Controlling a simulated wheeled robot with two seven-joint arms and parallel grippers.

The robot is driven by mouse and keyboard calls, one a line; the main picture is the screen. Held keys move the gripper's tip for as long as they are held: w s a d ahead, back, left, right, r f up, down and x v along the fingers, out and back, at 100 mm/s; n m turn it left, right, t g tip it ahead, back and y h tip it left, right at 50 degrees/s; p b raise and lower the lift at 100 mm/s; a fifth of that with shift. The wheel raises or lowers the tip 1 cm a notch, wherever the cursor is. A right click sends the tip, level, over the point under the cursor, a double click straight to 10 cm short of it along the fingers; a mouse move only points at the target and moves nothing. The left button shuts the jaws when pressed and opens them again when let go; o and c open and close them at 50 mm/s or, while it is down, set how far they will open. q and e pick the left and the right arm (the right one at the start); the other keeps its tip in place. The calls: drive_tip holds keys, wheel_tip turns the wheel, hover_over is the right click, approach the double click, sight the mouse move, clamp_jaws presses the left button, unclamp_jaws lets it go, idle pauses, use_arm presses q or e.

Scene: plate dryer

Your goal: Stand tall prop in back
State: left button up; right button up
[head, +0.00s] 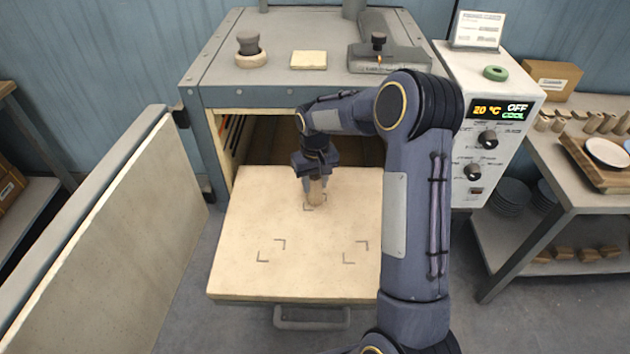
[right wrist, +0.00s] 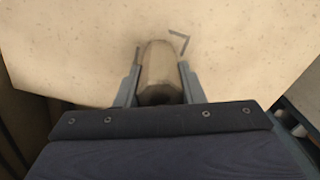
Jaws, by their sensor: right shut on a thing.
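The tall prop (head: 316,191) is a tan post, upright at the back mark of the pulled-out shelf (head: 240,240). My right gripper (head: 316,176) is above the shelf and shut on the upper part of the prop. In the right wrist view the prop (right wrist: 159,65) sits between the two fingers (right wrist: 158,85), beside a dark corner mark on the shelf. The prop's foot is at or close to the shelf surface; I cannot tell whether it touches. My left gripper is not in view.
Two bare corner-marked spots (head: 271,251) and (head: 356,252) lie at the shelf's front. The dryer's open door (head: 130,240) stands at the left. The control box (head: 490,120) is at the right, with a side table (head: 560,165) of props and plates beyond it.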

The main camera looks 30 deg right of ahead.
drive_tip(key=shift+f, duration=0.1)
drive_tip(key=o, duration=1.1)
